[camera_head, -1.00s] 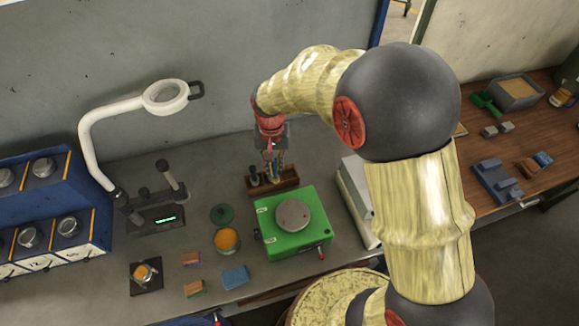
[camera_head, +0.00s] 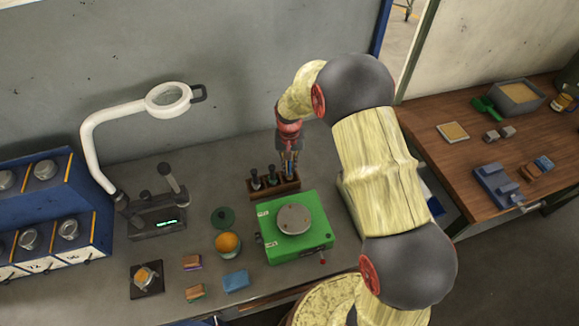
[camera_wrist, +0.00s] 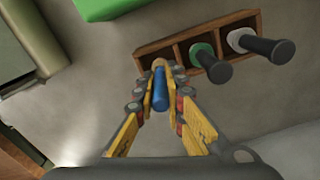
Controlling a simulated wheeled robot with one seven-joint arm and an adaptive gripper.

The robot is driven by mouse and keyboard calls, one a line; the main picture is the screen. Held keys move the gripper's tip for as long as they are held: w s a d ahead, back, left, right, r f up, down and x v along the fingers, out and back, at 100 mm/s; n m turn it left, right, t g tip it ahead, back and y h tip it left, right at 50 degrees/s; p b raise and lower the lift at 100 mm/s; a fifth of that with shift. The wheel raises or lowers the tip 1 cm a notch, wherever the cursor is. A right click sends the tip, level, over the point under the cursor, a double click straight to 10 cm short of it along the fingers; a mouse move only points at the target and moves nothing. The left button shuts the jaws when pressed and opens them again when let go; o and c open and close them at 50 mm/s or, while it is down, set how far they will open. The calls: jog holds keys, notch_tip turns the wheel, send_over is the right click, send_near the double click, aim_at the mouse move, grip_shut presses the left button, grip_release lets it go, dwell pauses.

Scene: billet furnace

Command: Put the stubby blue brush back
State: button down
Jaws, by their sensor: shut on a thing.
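The stubby blue brush (camera_wrist: 160,92) is between my gripper's fingers, its blue handle showing in the wrist view. My gripper (camera_wrist: 158,82) is shut on it. In the head view my gripper (camera_head: 289,168) is at the right end of a brown wooden rack (camera_head: 262,193). In the wrist view the rack (camera_wrist: 225,26) has three compartments, and the brush's far end overlaps the one at the picture's left. I cannot tell whether it is inside or above. The other two compartments hold dark-handled brushes, one with a green collar (camera_wrist: 203,52) and one with a white collar (camera_wrist: 240,40).
A green device with a round plate (camera_head: 294,219) stands just in front of the rack. A magnifier lamp (camera_head: 168,98) is at the left. An orange-filled jar (camera_head: 228,243) and small blocks lie at the front. Bare wall is behind.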

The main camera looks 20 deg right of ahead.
jog(key=shift+f, duration=0.25)
jog(key=shift+f, duration=0.2)
jog(key=c, duration=1.8)
grip_release()
jog(key=shift+c, duration=0.2)
jog(key=shift+r, duration=0.15)
